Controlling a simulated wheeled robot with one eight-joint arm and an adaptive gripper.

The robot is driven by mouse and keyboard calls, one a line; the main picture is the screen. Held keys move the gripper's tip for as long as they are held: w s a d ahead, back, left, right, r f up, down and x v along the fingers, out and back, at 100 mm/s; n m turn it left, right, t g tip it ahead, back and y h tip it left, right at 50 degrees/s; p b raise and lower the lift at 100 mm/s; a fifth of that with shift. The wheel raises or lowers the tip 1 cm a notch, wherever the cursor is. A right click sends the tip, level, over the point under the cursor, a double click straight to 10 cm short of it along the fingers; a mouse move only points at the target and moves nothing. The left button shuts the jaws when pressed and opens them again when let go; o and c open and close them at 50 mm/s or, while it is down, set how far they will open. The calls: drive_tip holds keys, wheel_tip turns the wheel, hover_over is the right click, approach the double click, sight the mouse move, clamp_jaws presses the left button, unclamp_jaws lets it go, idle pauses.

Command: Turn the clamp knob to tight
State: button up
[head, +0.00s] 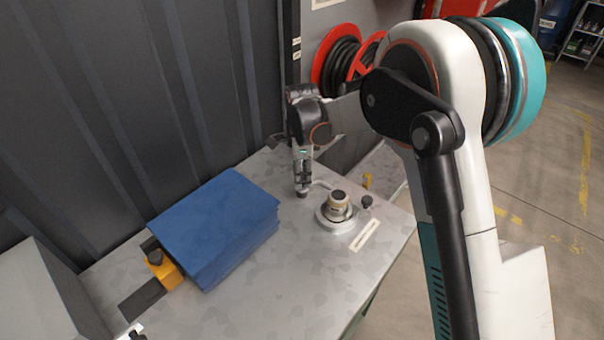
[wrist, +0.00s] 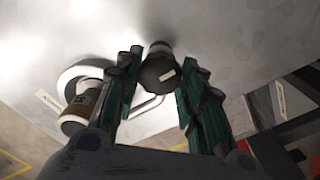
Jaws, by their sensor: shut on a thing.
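A dark round knob with a pale mark (wrist: 158,72) sits on the metal tabletop, between my fingers in the wrist view. I take it to be the clamp knob, though its label does not read clearly. In the head view my gripper (head: 303,186) points down at the tabletop, with only the knob's dark lower part (head: 302,193) showing under the fingertips. My gripper (wrist: 160,72) is shut on this knob, one finger on each side. The fingers hide its sides. I cannot tell how far it is turned.
A blue block (head: 215,225) and an orange clamp (head: 163,268) lie left.

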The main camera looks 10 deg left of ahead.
drive_tip(key=o, duration=1)
drive_tip(key=shift+o, duration=0.2)
drive_tip(key=shift+r, duration=0.1)
wheel_tip(320, 180, up, 12)
